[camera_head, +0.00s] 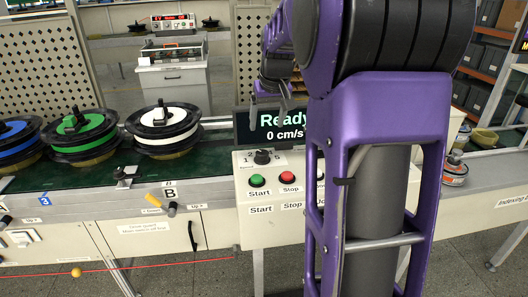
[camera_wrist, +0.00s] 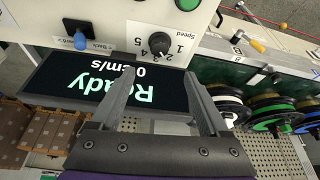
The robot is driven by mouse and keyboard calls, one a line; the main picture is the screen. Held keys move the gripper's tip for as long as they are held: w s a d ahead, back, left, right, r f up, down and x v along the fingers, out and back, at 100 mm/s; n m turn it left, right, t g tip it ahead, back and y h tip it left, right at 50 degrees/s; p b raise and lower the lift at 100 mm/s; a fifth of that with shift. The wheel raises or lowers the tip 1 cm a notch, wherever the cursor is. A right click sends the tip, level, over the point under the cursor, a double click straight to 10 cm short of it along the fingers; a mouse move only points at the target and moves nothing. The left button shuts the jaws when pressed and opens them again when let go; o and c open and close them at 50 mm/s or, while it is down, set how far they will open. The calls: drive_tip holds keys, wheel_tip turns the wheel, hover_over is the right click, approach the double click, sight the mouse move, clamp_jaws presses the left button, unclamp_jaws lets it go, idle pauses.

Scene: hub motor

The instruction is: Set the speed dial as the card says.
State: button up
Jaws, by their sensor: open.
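The speed dial (camera_head: 263,157) is a small black knob on a white plate with numbers, on the cream control box. In the wrist view the dial (camera_wrist: 158,43) shows upside down, just beyond my fingertips, with the "Speed" label beside it. I cannot tell for sure which number its pointer is on. My gripper (camera_wrist: 160,75) is open and empty, its fingers apart and not touching the dial.
A black screen (camera_head: 272,125) behind the box reads "Ready, 0 cm/s". A green Start button (camera_head: 257,181) and a red Stop button (camera_head: 287,178) sit below the dial. Reels, including a white one (camera_head: 167,124), stand on the conveyor at left. My arm hides the box's right part.

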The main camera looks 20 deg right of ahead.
sight(262, 152)
drive_tip(key=b+x, duration=0.1)
drive_tip(key=x, duration=1.3)
clamp_jaws()
